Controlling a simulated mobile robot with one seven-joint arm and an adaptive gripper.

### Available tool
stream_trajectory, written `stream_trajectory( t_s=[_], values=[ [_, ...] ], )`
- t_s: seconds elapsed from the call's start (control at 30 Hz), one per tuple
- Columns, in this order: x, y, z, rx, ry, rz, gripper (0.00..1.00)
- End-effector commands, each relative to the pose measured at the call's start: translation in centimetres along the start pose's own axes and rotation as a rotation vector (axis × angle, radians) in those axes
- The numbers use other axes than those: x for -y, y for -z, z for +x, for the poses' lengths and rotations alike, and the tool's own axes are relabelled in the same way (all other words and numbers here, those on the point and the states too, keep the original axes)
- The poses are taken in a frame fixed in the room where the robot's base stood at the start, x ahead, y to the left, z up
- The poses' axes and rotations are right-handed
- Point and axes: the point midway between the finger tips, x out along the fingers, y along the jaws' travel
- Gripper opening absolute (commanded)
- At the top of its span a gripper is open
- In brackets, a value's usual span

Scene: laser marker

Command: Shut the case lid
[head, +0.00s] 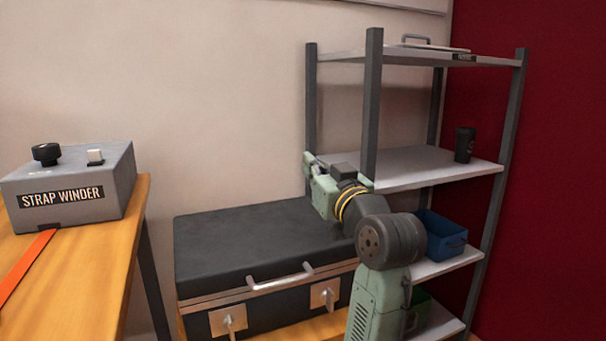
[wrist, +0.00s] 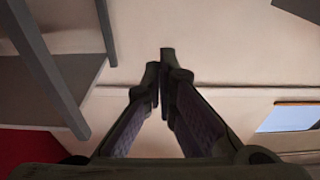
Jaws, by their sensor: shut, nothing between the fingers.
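The black case (head: 270,325) stands low against the wall, left of the shelf rack. Its lid (head: 250,240) lies flat over the body, and a pale metal seam runs along the front. A handle (head: 281,277) and two metal latches, left (head: 228,321) and right (head: 325,294), show on the front. My arm covers the lid's right end. My gripper (head: 308,160) is raised above the case's right rear, apart from the lid. In the wrist view its fingertips (wrist: 160,63) meet with nothing between them. The case is not in the wrist view.
A grey shelf rack (head: 371,110) stands close right of my gripper, holding a dark cup (head: 464,145) and a blue bin (head: 440,236). A wooden table (head: 90,255) with a strap winder (head: 70,188) is at left. The wall (head: 230,100) above the case is clear.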

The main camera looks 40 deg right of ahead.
Motion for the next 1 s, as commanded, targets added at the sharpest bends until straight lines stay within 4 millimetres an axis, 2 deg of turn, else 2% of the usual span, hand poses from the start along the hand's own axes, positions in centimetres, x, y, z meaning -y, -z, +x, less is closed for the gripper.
stream_trajectory(
  t_s=[0.03,0.2,0.4,0.7,1.0],
  values=[
    [0.1,-2.5,-1.2,-0.039,0.0,0.002,0.0],
    [0.1,-5.1,-3.9,-0.168,0.001,0.002,0.0],
    [0.0,-7.6,-6.1,-0.292,0.0,0.003,0.0],
    [0.0,-9.8,-7.7,-0.298,0.0,0.0,0.0],
    [0.0,-10.2,-8.0,-0.296,0.001,0.0,0.0]
  ],
)
